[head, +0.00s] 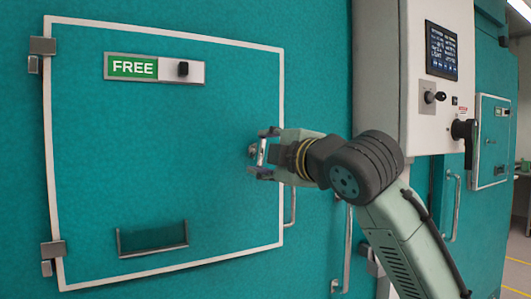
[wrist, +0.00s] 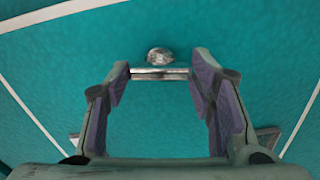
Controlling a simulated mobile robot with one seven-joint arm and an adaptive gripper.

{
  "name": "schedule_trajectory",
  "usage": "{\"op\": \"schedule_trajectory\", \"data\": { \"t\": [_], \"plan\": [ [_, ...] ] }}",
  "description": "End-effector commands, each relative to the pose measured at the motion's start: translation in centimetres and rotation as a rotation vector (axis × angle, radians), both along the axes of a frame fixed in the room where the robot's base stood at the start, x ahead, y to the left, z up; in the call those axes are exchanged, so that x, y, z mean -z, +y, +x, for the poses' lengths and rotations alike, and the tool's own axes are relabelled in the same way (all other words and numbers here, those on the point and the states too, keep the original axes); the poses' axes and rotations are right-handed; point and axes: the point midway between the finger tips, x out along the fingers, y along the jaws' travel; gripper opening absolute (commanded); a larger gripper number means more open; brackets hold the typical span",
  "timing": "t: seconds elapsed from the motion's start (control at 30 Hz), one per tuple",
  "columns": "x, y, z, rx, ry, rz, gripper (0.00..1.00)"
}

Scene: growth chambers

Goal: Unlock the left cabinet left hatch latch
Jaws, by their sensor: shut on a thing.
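The left hatch (head: 90,160) is a teal panel with a white border, and it sits closed in the cabinet's teal front. Its latch (head: 262,154) is a small metal bar with a round boss near the hatch's right edge. The bar looks about upright in the head view. My gripper (head: 265,152) reaches it from the right, with one finger above and one below. In the wrist view the latch (wrist: 160,74) lies across between the fingertips of my gripper (wrist: 162,78), which is shut on its ends.
A green FREE sign (head: 133,67) with a black knob is high on the hatch. A recessed pocket (head: 152,238) is low on it. Hinges (head: 43,46) are on its left edge. A white control box (head: 430,75) with a screen stands right, above my arm. A vertical handle (head: 291,205) is beside the hatch.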

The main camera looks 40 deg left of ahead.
Motion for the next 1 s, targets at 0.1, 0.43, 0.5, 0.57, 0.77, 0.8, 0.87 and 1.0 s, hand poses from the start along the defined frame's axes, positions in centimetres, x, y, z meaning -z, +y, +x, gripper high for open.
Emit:
{"op": "schedule_trajectory", "data": {
  "t": [0.1, 0.43, 0.5, 0.57, 0.77, 0.8, 0.87, 1.0],
  "plan": [
    [-0.04, -0.02, -0.01, 0.0, -0.063, -0.025, 0.22],
    [-0.04, -0.01, -0.03, -0.001, -0.158, -0.063, 0.22],
    [-0.05, -0.01, -0.04, -0.001, -0.165, -0.066, 0.22],
    [-0.05, 0.0, -0.03, -0.001, -0.169, -0.069, 0.22],
    [-0.05, 0.01, -0.04, -0.001, -0.171, -0.07, 0.22],
    [-0.04, 0.01, -0.04, -0.001, -0.171, -0.07, 0.22],
    [-0.04, 0.01, -0.04, 0.0, -0.171, -0.07, 0.22],
    [-0.04, 0.0, -0.04, 0.0, -0.17, -0.069, 0.55]
  ]
}}
